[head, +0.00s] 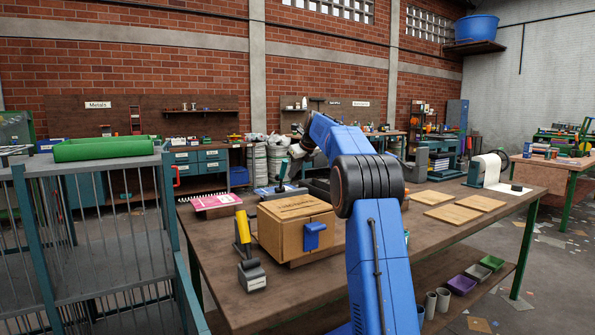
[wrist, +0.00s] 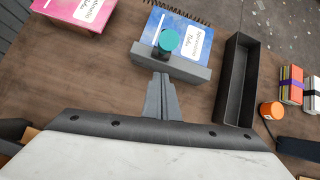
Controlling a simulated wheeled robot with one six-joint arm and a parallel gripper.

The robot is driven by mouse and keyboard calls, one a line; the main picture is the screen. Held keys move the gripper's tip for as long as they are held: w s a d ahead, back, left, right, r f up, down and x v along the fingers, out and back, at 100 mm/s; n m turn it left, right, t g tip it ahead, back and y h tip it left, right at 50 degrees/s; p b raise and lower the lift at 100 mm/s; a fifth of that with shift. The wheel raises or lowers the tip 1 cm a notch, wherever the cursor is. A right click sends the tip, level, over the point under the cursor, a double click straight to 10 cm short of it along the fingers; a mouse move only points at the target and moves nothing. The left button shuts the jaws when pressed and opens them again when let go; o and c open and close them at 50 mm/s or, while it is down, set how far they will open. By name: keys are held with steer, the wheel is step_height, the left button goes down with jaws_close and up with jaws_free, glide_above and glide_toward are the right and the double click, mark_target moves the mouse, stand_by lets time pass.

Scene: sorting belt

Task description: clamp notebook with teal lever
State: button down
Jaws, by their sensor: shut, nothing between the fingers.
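The blue notebook (wrist: 196,33) lies on the workbench with its spiral edge away from me. A grey clamp bar (wrist: 190,66) runs along its near edge. The round teal lever knob (wrist: 169,40) sits over the notebook in the wrist view; in the head view the teal lever (head: 283,170) stands up, slightly tilted. My gripper (wrist: 160,78) is shut and empty, its fingertips just short of the clamp bar in the picture. I cannot tell whether they touch it. In the head view my arm hides the fingertips.
A pink notebook (wrist: 84,10) lies to the left. A dark open tray (wrist: 237,85) and an orange cup-like item (wrist: 271,110) are on the right. In the head view a cardboard box (head: 290,228) and a yellow-handled lever clamp (head: 243,235) stand nearer.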

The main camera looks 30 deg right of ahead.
steer(key=shift+w+a+r, duration=0.15)
steer(key=shift+w+r, duration=0.15)
steer(key=shift+w, duration=0.3)
steer(key=shift+w+a+r, duration=0.15)
steer(key=shift+w+r, duration=0.1)
steer(key=shift+w, duration=0.35)
